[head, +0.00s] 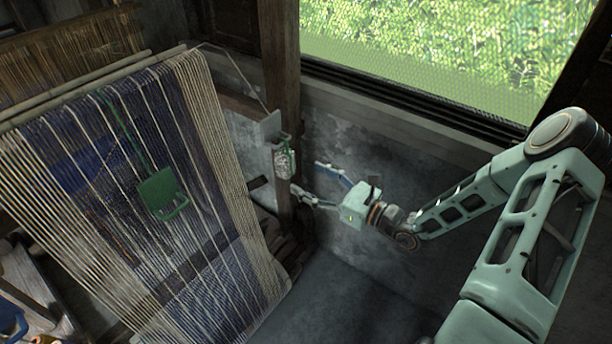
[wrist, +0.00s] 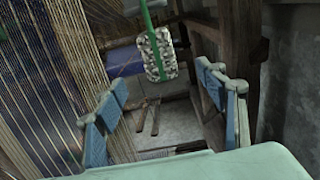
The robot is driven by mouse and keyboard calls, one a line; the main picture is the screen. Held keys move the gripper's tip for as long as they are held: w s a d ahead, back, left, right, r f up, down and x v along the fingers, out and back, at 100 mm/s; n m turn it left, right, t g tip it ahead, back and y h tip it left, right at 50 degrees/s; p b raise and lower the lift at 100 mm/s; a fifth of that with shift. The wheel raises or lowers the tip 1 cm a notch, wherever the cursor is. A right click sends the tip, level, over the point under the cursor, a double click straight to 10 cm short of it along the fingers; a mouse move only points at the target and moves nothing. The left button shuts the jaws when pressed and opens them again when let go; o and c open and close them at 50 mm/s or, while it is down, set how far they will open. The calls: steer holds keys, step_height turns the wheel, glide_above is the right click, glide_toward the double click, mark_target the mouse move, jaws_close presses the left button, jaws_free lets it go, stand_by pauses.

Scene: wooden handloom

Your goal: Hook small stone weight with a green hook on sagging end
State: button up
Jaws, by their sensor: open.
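The small stone weight (head: 284,163) is a speckled grey-white block hanging at a bracket on the loom's wooden post. In the wrist view the stone weight (wrist: 158,56) hangs upright from a green hook (wrist: 147,14) whose upper end is out of frame. My gripper (head: 307,178) is open and empty just right of the weight and slightly below it, fingers toward it. In the wrist view my gripper (wrist: 160,82) has its blue-padded fingers spread wide, with the weight ahead between them, apparently untouched. I cannot make out which warp end sags.
The warp sheet (head: 215,150) slopes down at left, with a green flat piece (head: 163,194) hanging by a green strap on it. A wooden post (head: 279,60) stands beside the weight. A grey wall (head: 345,205) and mesh window (head: 440,50) lie behind. Floor (head: 350,295) below is clear.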

steer(key=shift+s+d, duration=0.15)
steer(key=shift+d, duration=0.1)
steer(key=shift+o, duration=0.5)
steer(key=o, duration=0.5)
steer(key=shift+f, duration=0.1)
